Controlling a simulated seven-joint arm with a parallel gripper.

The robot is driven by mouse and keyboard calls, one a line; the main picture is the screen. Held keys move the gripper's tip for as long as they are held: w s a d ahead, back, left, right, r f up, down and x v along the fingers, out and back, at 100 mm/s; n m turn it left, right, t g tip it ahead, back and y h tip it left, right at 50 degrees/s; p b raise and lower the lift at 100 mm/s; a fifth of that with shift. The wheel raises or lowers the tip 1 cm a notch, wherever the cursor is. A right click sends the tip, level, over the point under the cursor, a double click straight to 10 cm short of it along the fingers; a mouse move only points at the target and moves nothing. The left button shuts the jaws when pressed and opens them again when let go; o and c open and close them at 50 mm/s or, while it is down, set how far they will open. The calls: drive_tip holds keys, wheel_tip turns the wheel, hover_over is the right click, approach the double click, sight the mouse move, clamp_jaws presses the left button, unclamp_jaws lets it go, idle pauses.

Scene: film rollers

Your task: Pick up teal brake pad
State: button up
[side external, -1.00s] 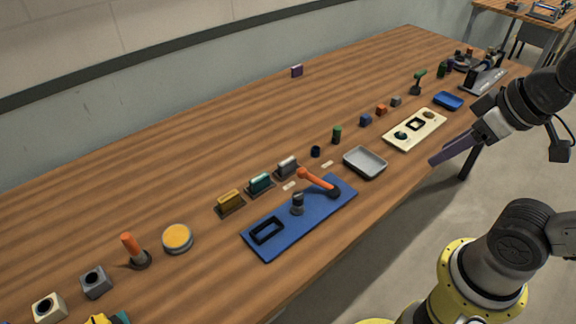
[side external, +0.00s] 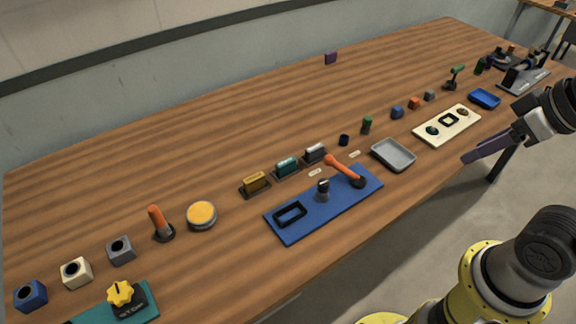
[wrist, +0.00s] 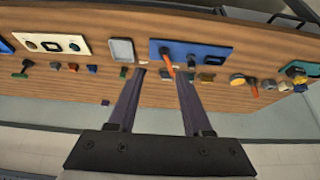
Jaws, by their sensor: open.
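The teal brake pad (side external: 287,166) looks like a small teal block with a pale top. It stands upright in a dark holder, the middle one of a row of three. A yellow block (side external: 256,182) is to its left and a grey-white block (side external: 315,153) to its right. My gripper (side external: 476,154) is open and empty, in the air off the near edge of the table, well to the right of the pad. In the wrist view, my two purple fingers (wrist: 161,74) are spread apart with nothing between them. The pad is too small to make out clearly there.
A blue board (side external: 318,220) with a black frame, a grey-capped part and an orange-handled lever lies in front of the row. A grey tray (side external: 405,166) and a cream board (side external: 425,133) are to the right. The back of the table is mostly clear.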

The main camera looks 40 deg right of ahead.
idle(0.4)
drive_tip(key=shift+o, duration=0.8)
